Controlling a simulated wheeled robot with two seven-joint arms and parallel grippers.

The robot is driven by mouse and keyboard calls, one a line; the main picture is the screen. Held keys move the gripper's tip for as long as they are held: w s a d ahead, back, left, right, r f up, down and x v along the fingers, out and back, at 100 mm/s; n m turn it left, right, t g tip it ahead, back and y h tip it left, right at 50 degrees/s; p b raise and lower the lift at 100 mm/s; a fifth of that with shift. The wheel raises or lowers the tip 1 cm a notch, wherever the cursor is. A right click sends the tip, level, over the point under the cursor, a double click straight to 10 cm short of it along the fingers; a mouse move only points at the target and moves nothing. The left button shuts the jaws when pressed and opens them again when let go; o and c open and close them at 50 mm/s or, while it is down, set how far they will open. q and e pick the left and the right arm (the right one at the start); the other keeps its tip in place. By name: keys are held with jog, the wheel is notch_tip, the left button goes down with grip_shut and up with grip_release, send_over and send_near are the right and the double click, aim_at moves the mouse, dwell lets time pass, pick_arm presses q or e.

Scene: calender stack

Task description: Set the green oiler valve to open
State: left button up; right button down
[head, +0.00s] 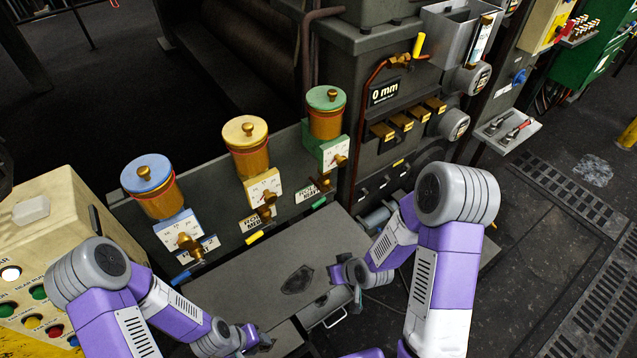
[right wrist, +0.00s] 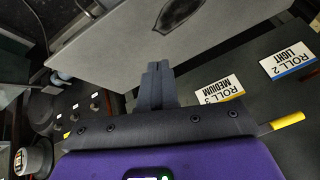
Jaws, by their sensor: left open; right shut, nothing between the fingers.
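The green-lidded oiler (head: 326,112) is a brass cylinder at the right end of the row of oilers in the head view. A green-backed dial plate (head: 334,153) sits below it. Brass valve parts (head: 322,184) and a small green-tipped piece (head: 318,203) are below the dial; the exact valve setting is too small to read. My left gripper (head: 262,340) is open and empty at the lower middle, well away from the oiler. My right gripper (right wrist: 158,70) is shut and empty in the right wrist view, over the grey plate, apart from the green valve.
A yellow oiler (head: 247,145) and a blue oiler (head: 152,185) stand to the left. The grey plate (head: 235,280) lies in front of them. A cream control box (head: 60,235) is at left. The grey machine housing (head: 365,110) rises right of the green oiler.

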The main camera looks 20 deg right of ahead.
jog(key=w+d+r+n+t+p, duration=0.2)
jog(key=w+r+t+p, duration=0.15)
jog(key=r, duration=0.75)
jog(key=w+d+r+n+t+p, duration=0.2)
jog(key=w+r, duration=0.2)
jog(key=r, duration=0.7)
send_over(324, 200)
jog(key=s, duration=0.4)
notch_tip(324, 200, down, 6)
jog(key=r, duration=0.1)
pick_arm(q)
notch_tip(324, 200, up, 6)
jog(key=b, duration=0.1)
jog(key=shift+r, duration=0.2)
pick_arm(e)
jog(key=shift+g, duration=0.25)
jog(key=shift+w+a+f, duration=0.1)
jog(key=shift+w+f, duration=0.15)
jog(key=shift+f, duration=0.55)
jog(key=shift+w+a+f, duration=0.15)
jog(key=shift+w+f, duration=0.15)
jog(key=shift+f, duration=0.45)
jog(key=shift+w+a+f, duration=0.1)
jog(key=shift+w+f, duration=0.15)
jog(key=shift+f, duration=0.55)
pick_arm(q)
jog(key=shift+s, duration=0.1)
